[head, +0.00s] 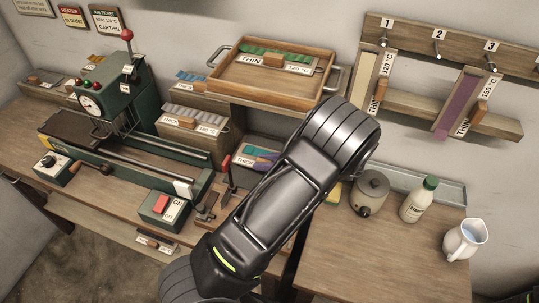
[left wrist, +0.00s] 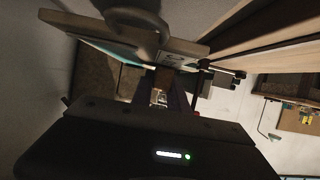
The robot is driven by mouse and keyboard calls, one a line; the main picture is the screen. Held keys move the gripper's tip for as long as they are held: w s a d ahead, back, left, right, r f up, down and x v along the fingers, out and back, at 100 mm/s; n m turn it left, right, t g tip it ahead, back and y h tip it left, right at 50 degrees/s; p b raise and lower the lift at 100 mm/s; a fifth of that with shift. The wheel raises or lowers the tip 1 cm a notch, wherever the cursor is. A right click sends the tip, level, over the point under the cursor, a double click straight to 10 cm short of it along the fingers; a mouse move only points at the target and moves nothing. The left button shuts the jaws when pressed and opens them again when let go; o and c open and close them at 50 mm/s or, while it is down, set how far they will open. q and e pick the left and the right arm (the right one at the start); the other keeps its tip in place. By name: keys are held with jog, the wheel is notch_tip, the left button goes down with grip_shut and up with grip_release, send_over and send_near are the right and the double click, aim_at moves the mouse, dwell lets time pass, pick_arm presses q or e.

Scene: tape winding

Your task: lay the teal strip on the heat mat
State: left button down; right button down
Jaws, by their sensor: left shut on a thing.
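My left arm fills the middle of the head view and hides its own gripper. In the dark left wrist view, my left gripper (left wrist: 161,96) is shut on a small brown block (left wrist: 164,77). A teal patch (left wrist: 122,50) shows along a pale board just beyond it; I cannot tell whether this is the teal strip. In the head view, green strips (head: 252,48) lie in the wooden tray, and blue-teal and purple ones (head: 256,153) lie in the lower THICK bin. I cannot identify the heat mat for sure. My right gripper is not in view.
A green press (head: 110,95) with a red-knobbed lever stands at left, beside an ON/OFF switch box (head: 160,205). Strips hang from a numbered wall rack (head: 462,52). The front right bench is clear.

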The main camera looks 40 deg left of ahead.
pick_arm(q)
jog(key=shift+s+d+r, duration=0.15)
jog(key=shift+d, duration=0.15)
jog(key=shift+a+f, duration=0.15)
jog(key=shift+f, duration=0.1)
notch_tip(320, 180, down, 4)
jog(key=b, duration=0.3)
jog(key=shift+r+b, duration=0.1)
jog(key=shift+b, duration=0.25)
jog(key=shift+f, duration=0.25)
jog(key=shift+f, duration=0.25)
jog(key=shift+f+b, duration=0.2)
jog(key=shift+b, duration=0.15)
jog(key=c, duration=1.2)
grip_release()
